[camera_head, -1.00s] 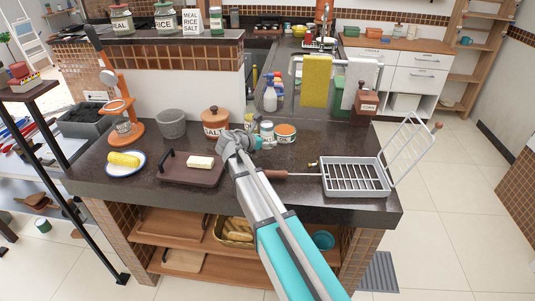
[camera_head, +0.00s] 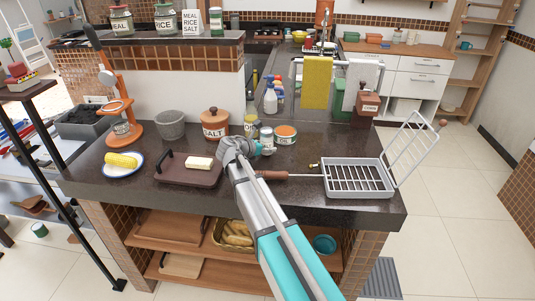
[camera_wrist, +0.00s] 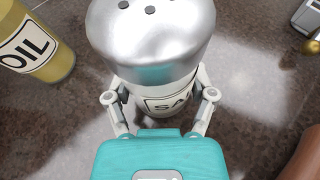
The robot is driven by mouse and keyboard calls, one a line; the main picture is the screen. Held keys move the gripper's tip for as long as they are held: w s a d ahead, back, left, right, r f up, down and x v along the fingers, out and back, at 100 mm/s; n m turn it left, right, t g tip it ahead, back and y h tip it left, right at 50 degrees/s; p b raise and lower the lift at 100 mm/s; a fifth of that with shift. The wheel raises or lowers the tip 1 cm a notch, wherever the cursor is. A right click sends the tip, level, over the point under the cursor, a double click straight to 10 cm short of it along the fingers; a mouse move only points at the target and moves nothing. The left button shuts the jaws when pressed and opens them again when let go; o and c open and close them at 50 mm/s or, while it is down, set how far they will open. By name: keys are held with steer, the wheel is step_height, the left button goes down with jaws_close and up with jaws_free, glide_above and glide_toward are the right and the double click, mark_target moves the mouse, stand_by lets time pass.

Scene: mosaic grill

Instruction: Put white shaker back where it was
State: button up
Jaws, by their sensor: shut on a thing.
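The white shaker (camera_wrist: 150,40) has a silver domed top with dark holes and a white body with a partly hidden label starting "SA". It fills the top middle of the wrist view, and in the head view it shows small (camera_head: 266,137) beyond my gripper (camera_head: 262,150). My gripper's fingers (camera_wrist: 160,97) are shut on the shaker's body from both sides in the wrist view. The shaker looks upright over the dark counter (camera_head: 300,207). Its base is hidden, so I cannot tell whether it touches the counter.
A yellow oil container (camera_wrist: 30,45) is close on the left. A tray with butter (camera_head: 188,176) and a grill basket (camera_head: 358,180) lie nearer the front edge.

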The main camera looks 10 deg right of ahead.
steer(key=shift+f+b, duration=0.35)
steer(key=shift+f, duration=0.35)
steer(key=shift+f, duration=0.15)
steer(key=o, duration=1.1)
steer(key=shift+o, duration=0.2)
steer(key=shift+r, duration=0.25)
steer(key=p+v, duration=0.4)
steer(key=v, duration=0.6)
steer(key=shift+s+a+r, duration=0.1)
steer(key=shift+a, duration=0.15)
steer(key=shift+s+a+r+p, duration=0.2)
steer(key=shift+s+a+p, duration=0.15)
steer(key=shift+a, duration=0.2)
